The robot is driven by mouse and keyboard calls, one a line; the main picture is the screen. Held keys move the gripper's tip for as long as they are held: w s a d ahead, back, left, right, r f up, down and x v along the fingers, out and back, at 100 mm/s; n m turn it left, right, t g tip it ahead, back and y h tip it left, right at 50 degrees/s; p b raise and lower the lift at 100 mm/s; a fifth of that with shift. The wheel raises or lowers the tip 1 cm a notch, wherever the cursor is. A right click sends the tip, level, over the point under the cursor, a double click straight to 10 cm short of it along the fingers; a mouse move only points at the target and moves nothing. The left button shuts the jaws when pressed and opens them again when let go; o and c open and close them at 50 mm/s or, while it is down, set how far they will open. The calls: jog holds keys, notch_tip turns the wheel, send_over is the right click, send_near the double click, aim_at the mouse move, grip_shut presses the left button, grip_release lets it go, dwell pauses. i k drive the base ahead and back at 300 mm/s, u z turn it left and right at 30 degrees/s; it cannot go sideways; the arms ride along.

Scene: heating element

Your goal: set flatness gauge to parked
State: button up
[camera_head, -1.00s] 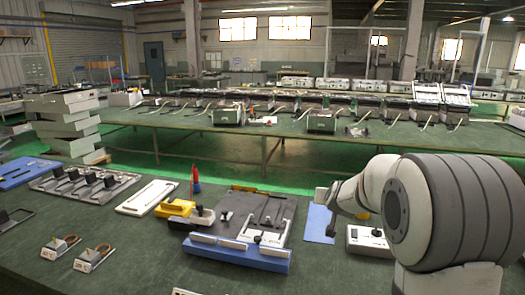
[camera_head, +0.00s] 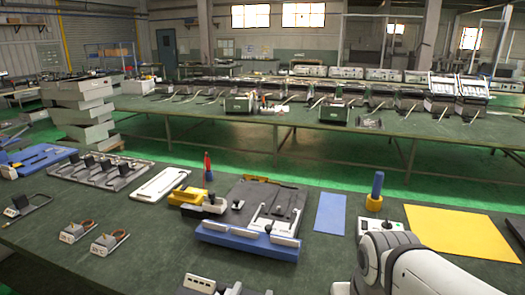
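I cannot tell for sure which thing is the flatness gauge, as no label is readable. A dark plate fixture (camera_head: 262,208) with thin rods and a blue front bar (camera_head: 245,245) lies mid-table. A yellow and black block with a knob (camera_head: 190,198) stands at its left. A white box with dark knobs (camera_head: 378,224) stands to the right, partly hidden by my arm. A white and grey device (camera_head: 222,286) is cut off at the bottom edge. My arm fills the bottom right corner; my gripper's fingers do not show.
The green workbench (camera_head: 150,240) also bears a blue sheet (camera_head: 330,213), a yellow sheet (camera_head: 462,231), a blue post on a yellow base (camera_head: 375,192), a white tray (camera_head: 160,184), a rack of dark blocks (camera_head: 97,172) and two small clamp devices (camera_head: 108,241). Bare bench lies at front left.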

aim_at(211, 203)
jog(key=z, duration=2.05)
jog(key=k, duration=1.3)
jog(key=u, duration=2.05)
jog(key=i, duration=0.85)
jog(key=u, duration=0.05)
